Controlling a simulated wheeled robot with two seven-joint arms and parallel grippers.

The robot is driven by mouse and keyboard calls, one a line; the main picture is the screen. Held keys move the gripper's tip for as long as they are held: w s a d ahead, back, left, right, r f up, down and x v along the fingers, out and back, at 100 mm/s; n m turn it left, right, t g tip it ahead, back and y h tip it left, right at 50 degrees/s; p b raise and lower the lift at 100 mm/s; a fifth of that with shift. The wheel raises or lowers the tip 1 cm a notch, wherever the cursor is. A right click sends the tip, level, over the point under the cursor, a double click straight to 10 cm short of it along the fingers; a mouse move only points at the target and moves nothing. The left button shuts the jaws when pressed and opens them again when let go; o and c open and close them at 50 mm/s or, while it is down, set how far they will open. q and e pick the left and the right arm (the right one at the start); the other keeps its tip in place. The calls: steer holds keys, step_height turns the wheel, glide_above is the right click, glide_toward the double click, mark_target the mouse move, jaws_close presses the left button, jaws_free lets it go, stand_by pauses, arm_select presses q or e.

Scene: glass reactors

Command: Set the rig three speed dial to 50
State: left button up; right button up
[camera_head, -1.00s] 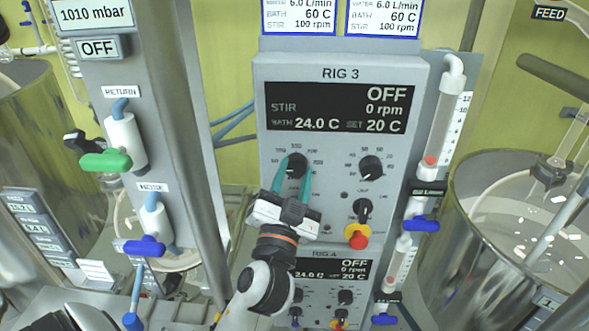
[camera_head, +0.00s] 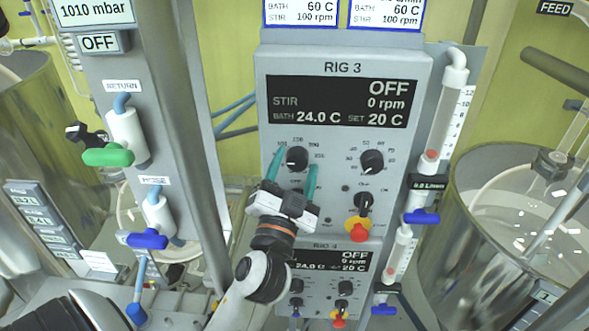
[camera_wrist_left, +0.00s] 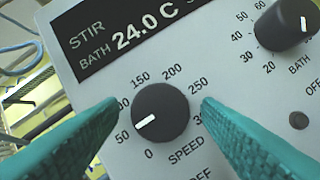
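The rig three speed dial (camera_head: 297,158) is a round black knob on the left of the RIG 3 panel (camera_head: 430,62). In the left wrist view the dial (camera_wrist_left: 162,108) has its white mark pointing lower left, at about the 50 label. My left gripper (camera_head: 296,160) is open, its teal fingers on either side of the dial. In the left wrist view, gaps show between the knob and both fingers (camera_wrist_left: 160,115); the fingers partly cover the 100 and 300 labels. The display (camera_head: 340,102) reads OFF, 0 rpm. My right gripper is not in view.
The bath dial (camera_head: 371,161) is right of the speed dial. Below it are a small black switch (camera_head: 364,201) and a red knob on yellow (camera_head: 358,230). The RIG 4 panel (camera_head: 325,262) sits underneath. A grey post (camera_head: 190,120) stands left; a flow tube (camera_head: 444,112) stands right.

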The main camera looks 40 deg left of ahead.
arm_select(q)
step_height(320, 180, up, 9)
steer(key=shift+f+p, duration=0.1)
steer(key=shift+p, duration=1.05)
steer(key=shift+r+p, duration=0.35)
steer(key=shift+r, duration=0.35)
steer(key=shift+f, duration=0.2)
